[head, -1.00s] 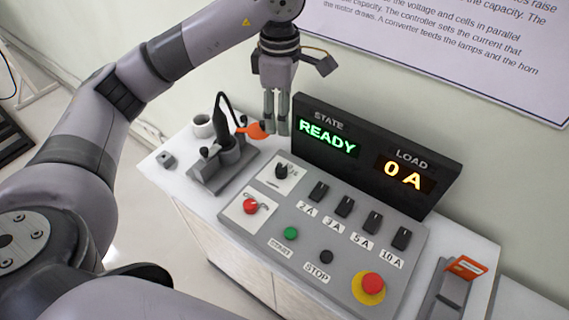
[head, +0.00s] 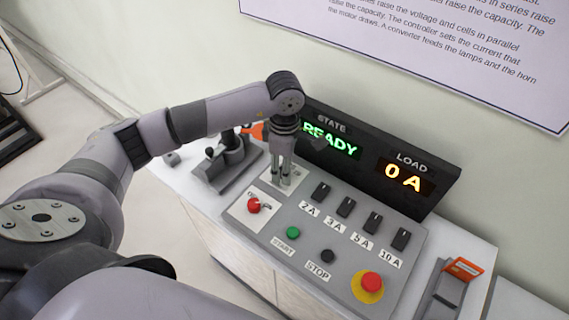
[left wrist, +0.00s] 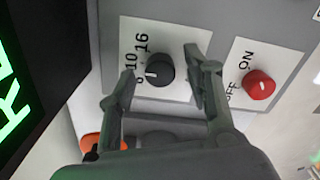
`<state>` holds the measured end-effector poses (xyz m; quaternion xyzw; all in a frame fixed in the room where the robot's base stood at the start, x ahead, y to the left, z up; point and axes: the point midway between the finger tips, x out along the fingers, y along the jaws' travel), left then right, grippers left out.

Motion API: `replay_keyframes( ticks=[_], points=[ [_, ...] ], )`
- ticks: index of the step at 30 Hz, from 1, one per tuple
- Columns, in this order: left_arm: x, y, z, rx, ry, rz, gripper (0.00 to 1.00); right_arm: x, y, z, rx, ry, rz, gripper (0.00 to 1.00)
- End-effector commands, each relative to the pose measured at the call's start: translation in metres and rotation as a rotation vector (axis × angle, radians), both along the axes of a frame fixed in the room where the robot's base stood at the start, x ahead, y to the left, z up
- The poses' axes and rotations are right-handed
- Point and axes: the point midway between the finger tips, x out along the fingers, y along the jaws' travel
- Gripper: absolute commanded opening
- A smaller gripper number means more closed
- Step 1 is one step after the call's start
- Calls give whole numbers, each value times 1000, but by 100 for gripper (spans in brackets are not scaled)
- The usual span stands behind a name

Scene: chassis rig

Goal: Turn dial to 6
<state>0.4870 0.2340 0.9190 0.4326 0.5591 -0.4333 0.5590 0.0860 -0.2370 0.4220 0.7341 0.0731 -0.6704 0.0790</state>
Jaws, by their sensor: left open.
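The dial is a round black knob (left wrist: 160,71) with a white pointer mark, on a white plate with 16, 10 and a partly covered lower number. In the left wrist view its mark faces left, toward the lower numbers. My left gripper (left wrist: 161,68) is open, with one finger on either side of the dial; I cannot tell whether they touch it. In the head view the left gripper (head: 284,183) points down over the dial's white plate (head: 299,175) and hides the knob.
A red ON/OFF knob (head: 254,206) sits close beside the dial plate. The panel (head: 312,225) also holds several black switches, a green START button (head: 293,233), a black STOP button (head: 327,256) and a red stop button (head: 372,282). A display (head: 385,165) reading READY and 0 A stands behind.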

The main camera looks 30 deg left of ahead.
Motion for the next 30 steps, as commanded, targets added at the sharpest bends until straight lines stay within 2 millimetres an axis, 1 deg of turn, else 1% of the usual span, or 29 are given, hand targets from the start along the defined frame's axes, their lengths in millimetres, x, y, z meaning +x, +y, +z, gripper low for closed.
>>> replay_keyframes(
  ticks=[4,11,30],
  points=[
    [0,0,-7,1,0,1,46,0,0,1,0,0,-1,91],
    [0,0,-7,1,-1,1,46,0,0,1,0,0,-1,91],
    [0,0,-7,1,0,0,4,0,3,1,3,0,-1,91]
  ],
)
